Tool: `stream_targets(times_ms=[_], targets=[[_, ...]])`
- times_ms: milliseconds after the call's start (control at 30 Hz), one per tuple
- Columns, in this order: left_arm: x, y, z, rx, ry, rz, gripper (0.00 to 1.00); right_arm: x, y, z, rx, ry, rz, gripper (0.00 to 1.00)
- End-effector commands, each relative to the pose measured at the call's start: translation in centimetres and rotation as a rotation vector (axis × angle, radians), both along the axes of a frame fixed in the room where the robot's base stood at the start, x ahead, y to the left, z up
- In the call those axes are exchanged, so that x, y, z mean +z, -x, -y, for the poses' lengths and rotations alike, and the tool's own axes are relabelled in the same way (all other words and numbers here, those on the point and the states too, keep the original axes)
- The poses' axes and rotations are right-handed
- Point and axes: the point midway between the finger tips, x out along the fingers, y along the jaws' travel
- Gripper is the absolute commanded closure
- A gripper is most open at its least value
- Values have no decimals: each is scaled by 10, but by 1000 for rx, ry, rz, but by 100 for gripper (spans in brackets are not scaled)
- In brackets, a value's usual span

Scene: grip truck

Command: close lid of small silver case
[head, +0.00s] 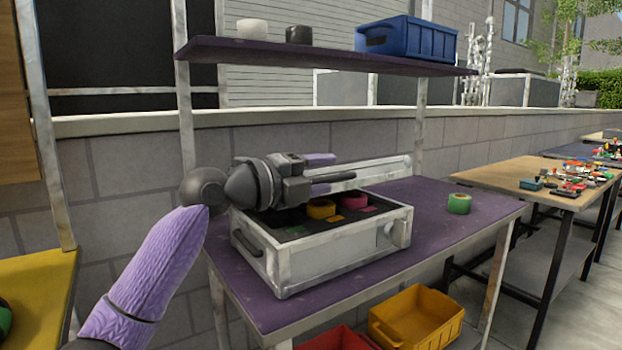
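The small silver case (335,257) stands on the purple table, with a dark handle on its left end. Its lid (385,168) is open and stands up along the back edge, partly hidden by my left gripper. Inside the case are a yellow tape roll (320,209), a pink tape roll (354,201) and small coloured pieces on a dark lining. My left gripper (342,168) is above the back left of the case, in front of the lid. Its fingers point right and look apart, with nothing seen between them; contact with the lid cannot be told. My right gripper is out of view.
A green tape roll (459,203) lies on the purple table (440,222), right of the case. A purple shelf (320,54) overhead holds a blue crate (420,40) and two cups. A yellow bin (417,318) and a red bin sit below. The tabletop's right side is mostly clear.

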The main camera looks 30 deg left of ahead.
Motion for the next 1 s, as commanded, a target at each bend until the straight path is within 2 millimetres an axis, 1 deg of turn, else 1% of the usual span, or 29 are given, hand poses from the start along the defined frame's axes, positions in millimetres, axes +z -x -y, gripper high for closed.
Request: stream_targets(times_ms=[100,467,1000], targets=[[-3,9,-7,4,-1,-1,45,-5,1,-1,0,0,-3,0],[-3,41,-23,4,0,0,45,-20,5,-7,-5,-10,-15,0],[-5,87,-47,4,-1,-2,45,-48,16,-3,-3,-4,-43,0]])
